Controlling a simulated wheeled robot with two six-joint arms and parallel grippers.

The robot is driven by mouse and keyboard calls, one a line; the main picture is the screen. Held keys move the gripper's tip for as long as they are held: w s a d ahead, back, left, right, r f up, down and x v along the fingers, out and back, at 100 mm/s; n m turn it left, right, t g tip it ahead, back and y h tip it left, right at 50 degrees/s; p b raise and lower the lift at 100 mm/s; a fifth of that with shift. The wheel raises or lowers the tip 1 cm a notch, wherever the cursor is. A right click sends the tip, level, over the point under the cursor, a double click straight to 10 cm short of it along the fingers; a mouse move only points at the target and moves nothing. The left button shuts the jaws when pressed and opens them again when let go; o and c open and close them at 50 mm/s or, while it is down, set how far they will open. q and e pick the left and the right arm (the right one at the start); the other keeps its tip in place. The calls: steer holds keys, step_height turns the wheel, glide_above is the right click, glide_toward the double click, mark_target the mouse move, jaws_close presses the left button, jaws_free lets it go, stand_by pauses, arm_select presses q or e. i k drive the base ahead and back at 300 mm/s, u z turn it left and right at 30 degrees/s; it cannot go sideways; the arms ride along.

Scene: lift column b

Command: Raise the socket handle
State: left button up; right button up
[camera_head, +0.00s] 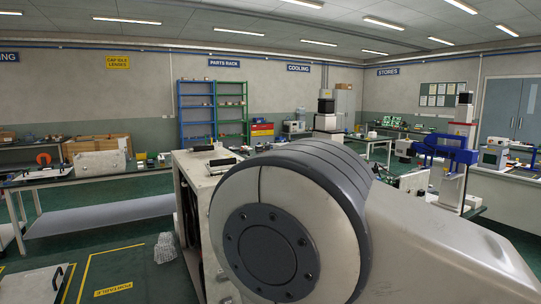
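I cannot make out a socket handle in this view. My own large pale arm link and round joint fill the lower middle and right and hide what lies behind them. Neither of my grippers shows, so I cannot see where they are relative to the handle.
A scuffed white cabinet (185,192) stands just left of the arm joint. A long workbench (90,178) is at the left, with wooden crates (95,146) behind it. Blue shelving (181,115) and green shelving (232,90) stand at the back wall. Green floor (110,240) is open at lower left.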

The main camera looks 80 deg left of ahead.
mark_target(221, 162)
steer(key=i, duration=0.7)
steer(key=u, duration=2.3)
